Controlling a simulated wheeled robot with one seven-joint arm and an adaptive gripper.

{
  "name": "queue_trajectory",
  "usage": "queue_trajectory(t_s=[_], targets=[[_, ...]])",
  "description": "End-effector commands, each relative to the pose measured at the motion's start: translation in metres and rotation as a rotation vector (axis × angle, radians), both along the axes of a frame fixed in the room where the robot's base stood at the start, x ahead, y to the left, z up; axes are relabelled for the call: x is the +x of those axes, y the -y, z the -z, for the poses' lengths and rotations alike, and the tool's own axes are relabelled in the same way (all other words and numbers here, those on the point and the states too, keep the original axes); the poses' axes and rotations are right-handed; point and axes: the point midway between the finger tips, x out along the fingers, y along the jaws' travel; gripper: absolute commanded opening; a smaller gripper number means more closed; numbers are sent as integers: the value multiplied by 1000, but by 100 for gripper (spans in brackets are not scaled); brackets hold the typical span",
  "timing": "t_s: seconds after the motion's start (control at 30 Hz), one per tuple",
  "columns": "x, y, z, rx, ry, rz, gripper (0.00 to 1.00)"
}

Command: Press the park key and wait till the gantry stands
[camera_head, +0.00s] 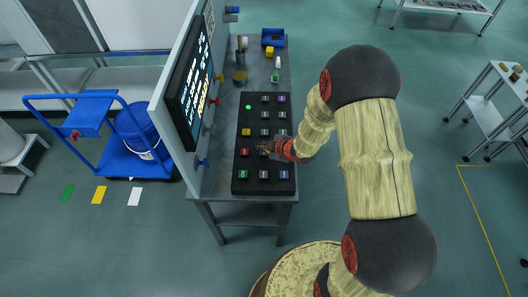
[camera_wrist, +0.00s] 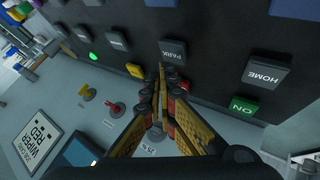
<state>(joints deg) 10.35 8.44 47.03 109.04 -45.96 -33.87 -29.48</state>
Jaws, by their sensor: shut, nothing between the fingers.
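The grey key marked PARK (camera_wrist: 174,47) sits on the dark key panel (camera_wrist: 215,62) in the wrist view. My gripper (camera_wrist: 161,72) is shut and empty, its fingertips at the near edge of that key. I cannot tell whether they touch it or whether the key is down. In the head view my gripper (camera_head: 263,149) is over the lower middle of the key panel (camera_head: 254,164), and hides part of it. A green lamp (camera_wrist: 93,57) on the panel is lit. I cannot make out a gantry.
Near PARK are a HOME key (camera_wrist: 266,70), a green ON key (camera_wrist: 243,104) and a yellow key (camera_wrist: 135,70). A screen (camera_head: 190,88) with text stands left of the panel. A blue cart (camera_head: 125,163) stands on the floor at left. Open floor lies right of the bench.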

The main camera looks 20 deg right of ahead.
Motion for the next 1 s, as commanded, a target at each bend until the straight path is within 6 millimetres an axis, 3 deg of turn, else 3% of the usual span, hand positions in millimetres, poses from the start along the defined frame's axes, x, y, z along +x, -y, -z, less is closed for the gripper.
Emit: queue_trajectory(t_s=[1.0], targets=[[0, 0, 8, 0, 0, 0, 0]])
